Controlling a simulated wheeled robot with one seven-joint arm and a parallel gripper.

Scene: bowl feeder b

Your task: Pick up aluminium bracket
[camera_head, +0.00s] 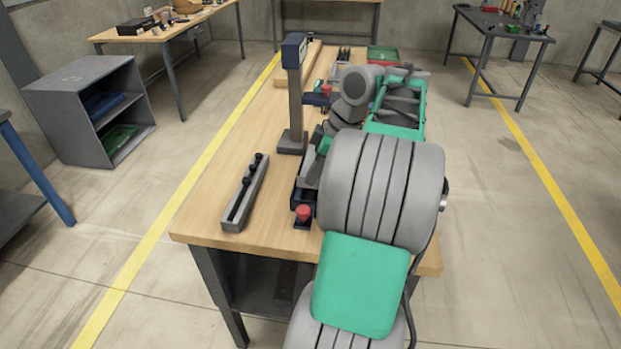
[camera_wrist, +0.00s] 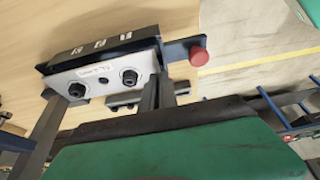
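I cannot pick out the aluminium bracket with certainty. In the wrist view a pale metal plate (camera_wrist: 98,80) with a small label and two dark round bolts is on the front of a dark block (camera_wrist: 105,48) bearing white marks. It may be the bracket or part of a fixture. My gripper is hidden behind my arm in the head view. In the wrist view dark grey finger-like parts (camera_wrist: 160,93) stand close to the plate's right end. Whether they are my fingers, and whether they touch anything, is unclear. A large green, dark-edged body fills the lower part of that view.
The wooden workbench (camera_head: 218,196) holds a grey rail with black knobs (camera_head: 245,195), a post with a blue head (camera_head: 294,90), and a red button (camera_head: 303,213). Another red knob (camera_wrist: 200,55) is beside the dark block. A grey shelf (camera_head: 85,105) stands left; floor is clear around the bench.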

